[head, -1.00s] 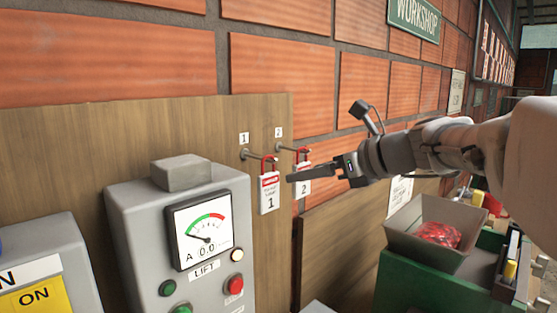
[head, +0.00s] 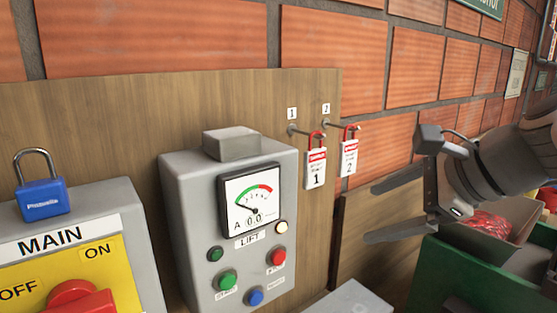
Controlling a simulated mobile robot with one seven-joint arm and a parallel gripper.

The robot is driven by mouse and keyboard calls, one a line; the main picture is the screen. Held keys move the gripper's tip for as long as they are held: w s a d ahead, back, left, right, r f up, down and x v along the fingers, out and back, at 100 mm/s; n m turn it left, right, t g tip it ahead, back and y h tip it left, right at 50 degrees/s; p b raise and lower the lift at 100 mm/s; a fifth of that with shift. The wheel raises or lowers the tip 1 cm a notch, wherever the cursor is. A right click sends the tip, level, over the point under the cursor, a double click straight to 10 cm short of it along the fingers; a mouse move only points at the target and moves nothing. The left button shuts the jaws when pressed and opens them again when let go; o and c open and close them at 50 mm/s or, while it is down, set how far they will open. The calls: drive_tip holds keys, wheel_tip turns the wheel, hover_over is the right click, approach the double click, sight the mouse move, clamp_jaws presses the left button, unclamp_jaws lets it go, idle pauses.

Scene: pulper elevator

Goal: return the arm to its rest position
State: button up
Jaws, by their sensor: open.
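My gripper (head: 385,211) is at the right of the head view, its two dark fingers pointing left and spread apart with nothing between them. My arm reaches in from the right edge. The gripper is apart from the two red padlocks with white tags, which hang on hooks on the wooden board. Tag 1 (head: 315,169) hangs under the number 1 plate, and tag 2 (head: 349,158) hangs to its right under the number 2 plate.
The grey LIFT box (head: 185,215) with a gauge stands left of the tags. A MAIN switch box (head: 140,235) with a blue padlock (head: 42,199) on top is at far left. A green bin (head: 450,265) and a tray with red contents lie below and behind my gripper.

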drive_tip(key=s+f+n+g+h, duration=0.1)
drive_tip(key=s+f+n+h, duration=0.2)
drive_tip(key=n, duration=0.7)
drive_tip(key=s+a+f+n+g+h, duration=0.1)
drive_tip(key=s+f+n+h, duration=0.2)
drive_tip(key=s+f+n, duration=0.4)
drive_tip(key=shift+s+a+f+n, duration=0.35)
drive_tip(key=shift+f+n, duration=1.15)
drive_tip(key=shift+f, duration=0.65)
